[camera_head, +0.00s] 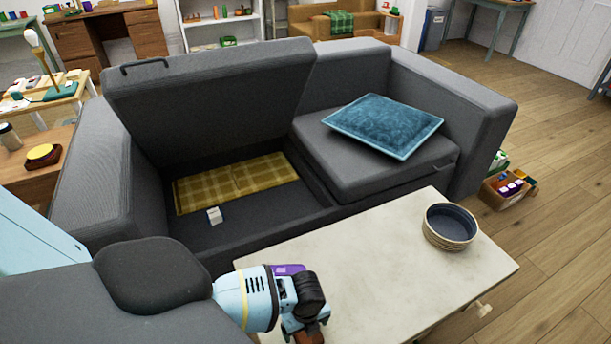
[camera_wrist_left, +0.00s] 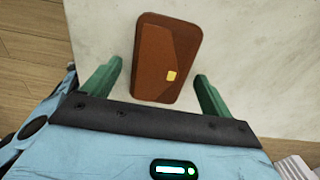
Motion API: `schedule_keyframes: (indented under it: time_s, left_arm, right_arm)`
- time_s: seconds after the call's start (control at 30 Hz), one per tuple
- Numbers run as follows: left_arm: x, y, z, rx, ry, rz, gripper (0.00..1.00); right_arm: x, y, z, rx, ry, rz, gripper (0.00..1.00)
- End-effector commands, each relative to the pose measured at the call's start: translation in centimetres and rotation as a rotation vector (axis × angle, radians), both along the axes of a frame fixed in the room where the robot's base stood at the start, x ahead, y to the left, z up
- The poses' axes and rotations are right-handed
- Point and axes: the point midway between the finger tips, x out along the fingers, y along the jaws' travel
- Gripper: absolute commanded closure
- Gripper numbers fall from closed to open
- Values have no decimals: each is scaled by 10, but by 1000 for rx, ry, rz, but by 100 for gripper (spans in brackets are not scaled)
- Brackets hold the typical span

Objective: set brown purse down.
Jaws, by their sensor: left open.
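The brown purse (camera_wrist_left: 166,50), with a small gold clasp, lies on the pale stone-topped table (camera_head: 375,260). In the left wrist view it sits between the two green fingers of my left gripper (camera_wrist_left: 158,74), which is open, with a gap on each side of the purse. In the head view my left gripper (camera_head: 306,330) is over the table's near left part, and only a small brown bit of the purse (camera_head: 309,338) shows below it. My right gripper is not in view.
A round dark bowl (camera_head: 450,226) stands at the table's right end. Behind is a grey sofa with a raised seat lid (camera_head: 215,100), an open compartment holding a yellow plaid blanket (camera_head: 235,184), and a blue cushion (camera_head: 383,125). The table's middle is clear.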

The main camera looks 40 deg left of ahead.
Motion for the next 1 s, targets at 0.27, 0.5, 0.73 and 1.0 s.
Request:
schedule_keyframes:
  time_s: [0.27, 0.5, 0.73, 1.0]
  left_arm:
    - [2, 1, 57, 1, -6, 0, 15]
    - [1, 1, 96, 0, -4, 0, 15]
    - [0, 1, 112, 2, -1, 1, 15]
    - [0, 1, 112, 1, 0, 1, 15]
  right_arm:
    - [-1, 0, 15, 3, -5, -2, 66]
    - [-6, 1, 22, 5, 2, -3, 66]
    - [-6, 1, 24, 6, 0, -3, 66]
    - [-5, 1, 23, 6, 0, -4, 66]
